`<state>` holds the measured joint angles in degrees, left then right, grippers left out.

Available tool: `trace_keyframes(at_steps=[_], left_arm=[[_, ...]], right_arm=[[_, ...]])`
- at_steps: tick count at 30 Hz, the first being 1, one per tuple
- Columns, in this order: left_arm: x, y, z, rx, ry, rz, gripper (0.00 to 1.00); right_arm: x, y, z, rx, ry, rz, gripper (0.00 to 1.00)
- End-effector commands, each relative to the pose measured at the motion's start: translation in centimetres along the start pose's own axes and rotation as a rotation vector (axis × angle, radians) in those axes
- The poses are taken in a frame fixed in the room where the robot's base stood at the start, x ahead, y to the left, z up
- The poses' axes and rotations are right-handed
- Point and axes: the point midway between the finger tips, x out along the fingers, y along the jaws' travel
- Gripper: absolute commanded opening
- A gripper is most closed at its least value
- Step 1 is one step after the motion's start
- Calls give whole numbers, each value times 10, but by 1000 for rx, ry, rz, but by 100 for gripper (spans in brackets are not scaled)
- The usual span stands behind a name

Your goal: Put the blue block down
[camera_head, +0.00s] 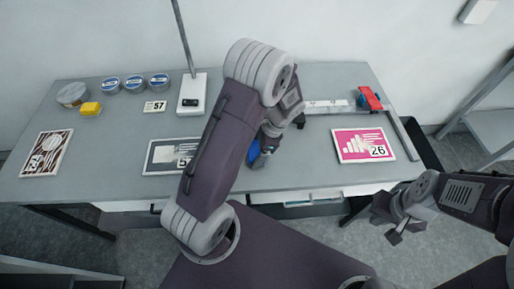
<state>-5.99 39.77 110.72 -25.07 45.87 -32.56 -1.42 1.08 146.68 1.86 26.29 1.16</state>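The blue block (254,152) shows at the fingertips of my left gripper (262,150), over the front middle of the grey table (225,180). My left gripper points downward and appears shut on the block. My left arm hides part of the gripper and of the block, so I cannot tell whether the block touches the table. My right gripper (393,234) hangs in front of the table at the right, away from the block. Its fingers are too small and dark to tell open from shut.
A pink card (352,146) lies right of my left gripper, a grey card (163,157) left. A rail with a red and blue piece (371,98) is at the back right. Round tins (135,84), a yellow block (91,109) and a patterned card (46,154) are at the left.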

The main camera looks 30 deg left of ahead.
Motion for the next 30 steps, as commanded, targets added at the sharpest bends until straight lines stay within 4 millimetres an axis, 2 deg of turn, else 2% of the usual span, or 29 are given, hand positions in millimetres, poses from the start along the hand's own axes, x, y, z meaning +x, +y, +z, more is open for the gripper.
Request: trace_keyframes(at_steps=[1, 4, 12, 16, 20, 25, 28, 30], left_arm=[[6, 7, -2, 0, 1, 17, 100], [-12, 5, 0, -1, 4, 12, 100], [-88, 3, 1, 0, 5, 7, 100], [-112, 2, 1, 0, 3, 8, 100], [-123, 2, 1, 1, 2, 9, 100], [-124, 6, 4, -31, 19, 14, 100], [-117, 27, 12, -219, 120, 38, 100], [-110, 48, 18, -430, 221, 69, 100]], right_arm=[[1, 0, 0, 0, 0, 0, 0], [-3, 0, 0, 0, 0, 0, 0], [-14, 0, -2, 0, 0, 0, 0], [-17, 0, -2, 0, 0, 0, 0], [-18, 0, -2, 0, 0, 0, 0], [-18, 0, -2, 0, 0, 0, 0], [-18, 0, -2, 0, 0, 0, 0], [-18, 0, -2, 0, 0, 0, 0]])
